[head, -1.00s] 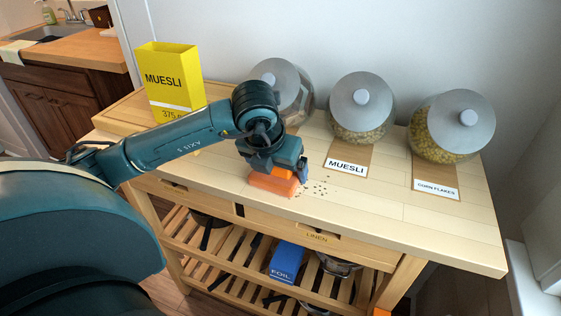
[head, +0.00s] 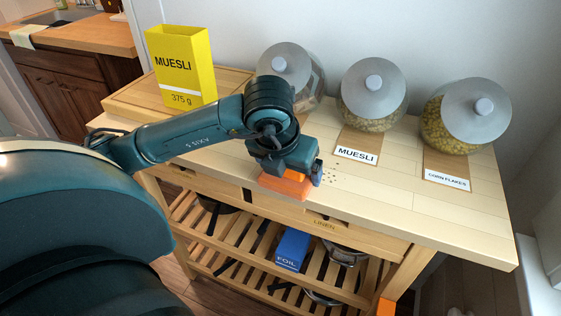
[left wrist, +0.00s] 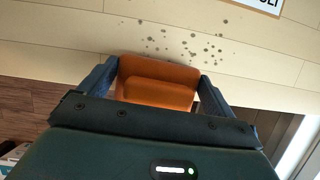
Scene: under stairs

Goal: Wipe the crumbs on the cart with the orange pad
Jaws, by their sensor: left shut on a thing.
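The orange pad (head: 285,186) is held in my left gripper (head: 300,175), near the front edge of the cart's wooden top (head: 400,215). In the left wrist view the pad (left wrist: 157,80) sits between the two fingers of the gripper (left wrist: 158,88). I cannot tell if the pad touches the wood. Dark crumbs (head: 333,175) lie scattered just right of the pad in the head view. In the left wrist view the crumbs (left wrist: 185,43) lie just beyond the pad. The gripper hides part of the top. My right gripper is not in view.
A yellow muesli box (head: 188,75) stands on a wooden board at the back left. Glass jars with grey lids line the back, including a muesli jar (head: 372,95) and a corn flakes jar (head: 468,115). A blue foil box (head: 292,249) lies on the slatted shelf below.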

